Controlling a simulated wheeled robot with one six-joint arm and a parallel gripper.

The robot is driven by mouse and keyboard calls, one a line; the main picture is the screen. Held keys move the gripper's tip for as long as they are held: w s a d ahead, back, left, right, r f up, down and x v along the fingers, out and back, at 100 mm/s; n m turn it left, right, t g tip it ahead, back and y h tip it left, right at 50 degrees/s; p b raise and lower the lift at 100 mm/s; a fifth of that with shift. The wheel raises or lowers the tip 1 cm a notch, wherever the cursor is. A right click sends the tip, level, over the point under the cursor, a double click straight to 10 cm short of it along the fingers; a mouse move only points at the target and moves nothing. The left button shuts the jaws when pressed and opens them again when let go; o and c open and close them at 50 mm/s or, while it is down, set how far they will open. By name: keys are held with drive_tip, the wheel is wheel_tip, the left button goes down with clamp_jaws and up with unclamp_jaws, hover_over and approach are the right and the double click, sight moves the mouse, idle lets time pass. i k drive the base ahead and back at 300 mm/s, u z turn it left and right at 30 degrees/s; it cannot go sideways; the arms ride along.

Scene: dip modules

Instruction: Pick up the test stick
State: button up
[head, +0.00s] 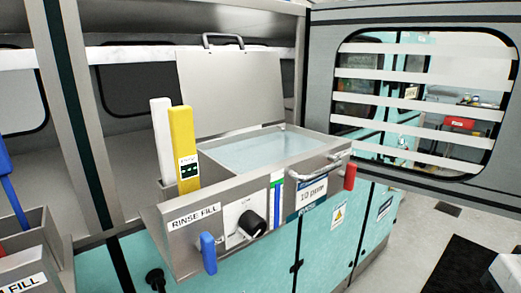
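Two upright flat sticks stand in a narrow holder (167,192) at the left end of the steel bath unit. One is a yellow stick (181,140) with a white-and-green label low on its face. The other is a plain white stick (160,130), just left of and behind the yellow one. I cannot tell from the picture which of them is the test stick. Their lower ends are hidden in the holder. My gripper is not in view.
A water-filled steel basin (335,146) with a raised lid (228,90) stands right of the sticks. A blue lever (208,252), a black knob (251,223) and a red-ended handle (349,176) stick out in front. Another steel unit (35,250) stands at left. Floor shows at right.

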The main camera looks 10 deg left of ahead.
sight(158, 106)
drive_tip(key=z, duration=1.55)
drive_tip(key=k, duration=0.55)
drive_tip(key=u, duration=2)
